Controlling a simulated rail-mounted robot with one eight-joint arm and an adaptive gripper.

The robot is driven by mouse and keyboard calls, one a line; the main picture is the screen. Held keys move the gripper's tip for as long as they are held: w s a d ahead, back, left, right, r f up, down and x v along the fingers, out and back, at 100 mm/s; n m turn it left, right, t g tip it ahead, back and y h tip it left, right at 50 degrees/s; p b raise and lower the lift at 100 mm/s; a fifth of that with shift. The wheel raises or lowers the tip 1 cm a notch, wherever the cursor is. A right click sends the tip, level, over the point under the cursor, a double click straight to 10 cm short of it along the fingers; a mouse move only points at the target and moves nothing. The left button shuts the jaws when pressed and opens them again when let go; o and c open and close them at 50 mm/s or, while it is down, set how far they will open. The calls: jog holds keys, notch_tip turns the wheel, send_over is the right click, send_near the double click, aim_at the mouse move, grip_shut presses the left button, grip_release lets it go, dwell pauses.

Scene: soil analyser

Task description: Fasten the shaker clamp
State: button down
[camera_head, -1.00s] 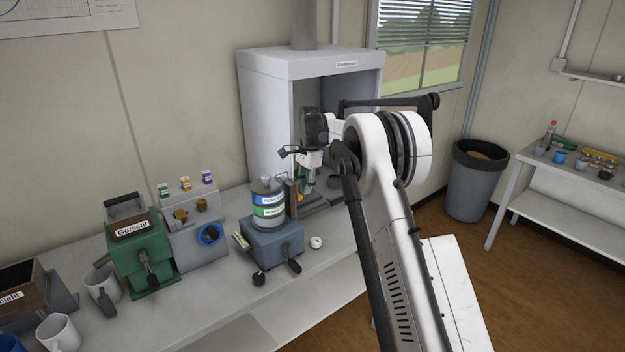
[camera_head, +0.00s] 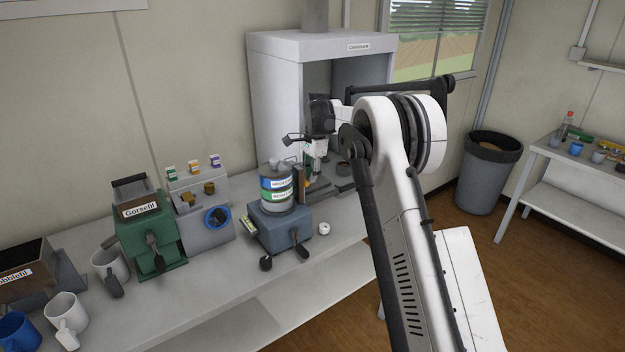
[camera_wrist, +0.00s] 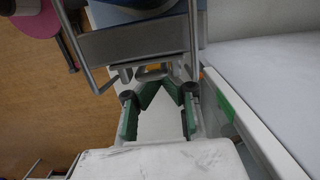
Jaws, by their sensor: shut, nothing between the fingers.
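The shaker (camera_head: 283,228) is a blue-grey box on the bench in the head view, with levers and a round knob at its front. A canister (camera_head: 277,190) with blue and green labels stands upright on it. A dark upright bar (camera_head: 299,184) with an orange piece beside it stands at the canister's right; I cannot tell whether this is the clamp or how it is set. My gripper (camera_head: 314,178) is just right of and behind the canister, pointing down and apart from it as far as I can tell. In the wrist view, my gripper (camera_wrist: 160,82) has its green-padded fingers drawn together, empty.
A grey fume cabinet (camera_head: 285,105) stands behind my gripper. Left of the shaker are a grey device (camera_head: 205,232) with a blue ring, a green labelled machine (camera_head: 150,238) and mugs (camera_head: 67,315). A small white round object (camera_head: 324,228) lies right of the shaker.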

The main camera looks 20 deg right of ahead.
jog(key=shift+a+r, duration=0.15)
jog(key=shift+a, duration=0.1)
jog(key=w+d+r, duration=0.2)
jog(key=d+r, duration=0.5)
jog(key=r, duration=0.4)
jog(key=s+a+r+n+t+b, duration=0.1)
jog(key=s+a+r+n+t, duration=0.15)
jog(key=s+r, duration=0.4)
jog(key=s+a+r+n+t+b, duration=0.1)
jog(key=s+a+r+n, duration=0.25)
jog(key=s, duration=0.65)
jog(key=s+a+f+n+t+h+b, duration=0.1)
jog(key=s+n, duration=0.1)
jog(key=s, duration=0.9)
jog(key=s+a+f+n+t+b, duration=0.1)
jog(key=s+f+n, duration=0.1)
jog(key=s, duration=0.9)
jog(key=s+a+f+n+t, duration=0.1)
jog(key=s+f+n, duration=0.3)
jog(key=s+f, duration=0.7)
jog(key=s+t+b, duration=0.1)
jog(key=s, duration=0.2)
jog(key=shift+a+f, duration=0.15)
